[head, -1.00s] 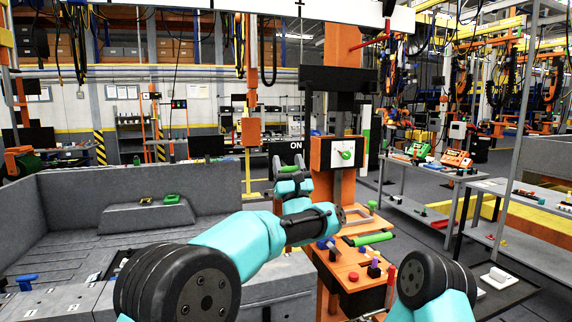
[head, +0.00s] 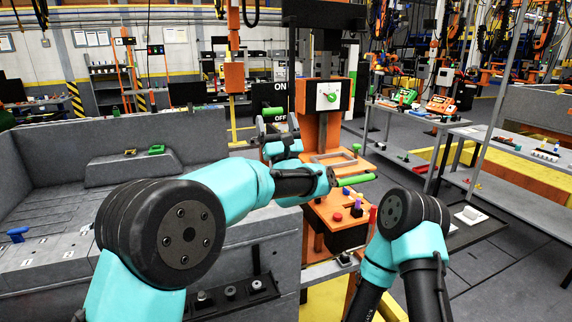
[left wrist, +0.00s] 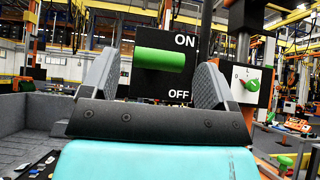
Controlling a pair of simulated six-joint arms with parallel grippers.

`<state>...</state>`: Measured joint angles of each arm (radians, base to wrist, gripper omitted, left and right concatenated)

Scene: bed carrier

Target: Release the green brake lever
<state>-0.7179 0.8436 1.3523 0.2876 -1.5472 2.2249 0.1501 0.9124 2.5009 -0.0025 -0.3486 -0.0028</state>
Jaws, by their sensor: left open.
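A black panel marked ON above and OFF below (head: 268,93) carries a horizontal green lever handle (head: 273,111). In the left wrist view the green handle (left wrist: 160,59) lies level between ON and OFF. My left gripper (head: 277,125) is at this panel, its two grey fingers (left wrist: 158,84) apart, one on each side of the handle in the wrist picture. I cannot tell whether they touch it. A second green bar (head: 355,180) lies on the orange console. My right gripper is out of view; only its arm shows.
The orange console (head: 330,207) with coloured knobs and buttons stands right of my left forearm. An orange post with a white dial (head: 328,96) rises behind it. A grey-walled bed (head: 60,165) fills the left. Grey tables (head: 425,118) stand at the right.

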